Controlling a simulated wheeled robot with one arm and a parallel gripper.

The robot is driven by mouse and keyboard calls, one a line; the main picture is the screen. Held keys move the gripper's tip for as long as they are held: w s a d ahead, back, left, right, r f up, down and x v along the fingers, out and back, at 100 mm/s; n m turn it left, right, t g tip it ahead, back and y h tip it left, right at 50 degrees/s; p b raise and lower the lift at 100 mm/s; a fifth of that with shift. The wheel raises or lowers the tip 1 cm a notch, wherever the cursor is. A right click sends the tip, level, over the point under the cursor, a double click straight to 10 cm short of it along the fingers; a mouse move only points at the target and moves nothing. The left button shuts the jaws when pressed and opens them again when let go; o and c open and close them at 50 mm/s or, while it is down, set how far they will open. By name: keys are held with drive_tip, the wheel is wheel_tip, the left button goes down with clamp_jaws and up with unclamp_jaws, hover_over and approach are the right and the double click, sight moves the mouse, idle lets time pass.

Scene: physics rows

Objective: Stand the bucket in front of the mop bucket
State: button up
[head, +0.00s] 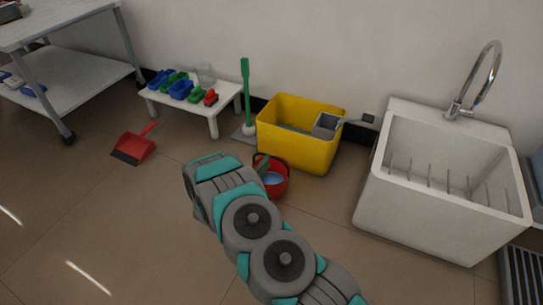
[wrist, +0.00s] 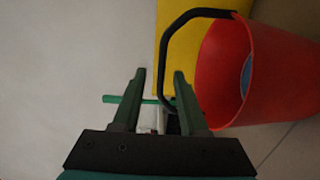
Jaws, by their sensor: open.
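The red bucket (head: 279,187) with blue inside is in front of the yellow mop bucket (head: 300,150), close to its front side. It looks upright on the floor. In the wrist view the red bucket (wrist: 275,75) fills the right side, with its black handle (wrist: 166,50) arching out to the left. My gripper (wrist: 160,72) is open. The handle passes between or just beyond its fingertips, near the right finger; I cannot tell if they touch. In the head view my arm hides most of the gripper and part of the bucket. Yellow of the mop bucket (wrist: 176,20) shows behind the handle.
A white sink (head: 440,185) stands to the right. A low white table (head: 222,103) with coloured items and a green-handled brush (head: 246,90) stand left of the mop bucket. A red dustpan (head: 135,147) lies on the floor further left. The floor in front is clear.

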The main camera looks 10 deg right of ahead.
drive_tip(key=shift+v, duration=2.4)
drive_tip(key=w+a+r+m+g+y, duration=0.3)
drive_tip(key=w+a+r+m+y, duration=0.15)
drive_tip(key=a+r+y, duration=0.4)
drive_tip(key=s+a+r+g+y, duration=0.3)
drive_tip(key=s+a+r+y, duration=0.25)
drive_tip(key=s+r, duration=0.3)
drive_tip(key=s+d+r+m+g+h, duration=0.1)
drive_tip(key=s+d, duration=0.5)
drive_tip(key=s, duration=0.8)
drive_tip(key=s+d+r+m+g, duration=0.2)
drive_tip(key=s+d+r+g, duration=0.3)
drive_tip(key=s, duration=0.9)
drive_tip(key=s+d+r+m+g+h, duration=0.1)
drive_tip(key=s+d+r, duration=0.5)
drive_tip(key=s, duration=0.9)
drive_tip(key=d+m+g, duration=0.1)
drive_tip(key=d+g, duration=0.1)
drive_tip(key=d, duration=0.1)
drive_tip(key=shift+d+r+m+g+h, duration=0.2)
drive_tip(key=shift+m+g+h, duration=0.1)
drive_tip(key=shift+m+g, duration=0.1)
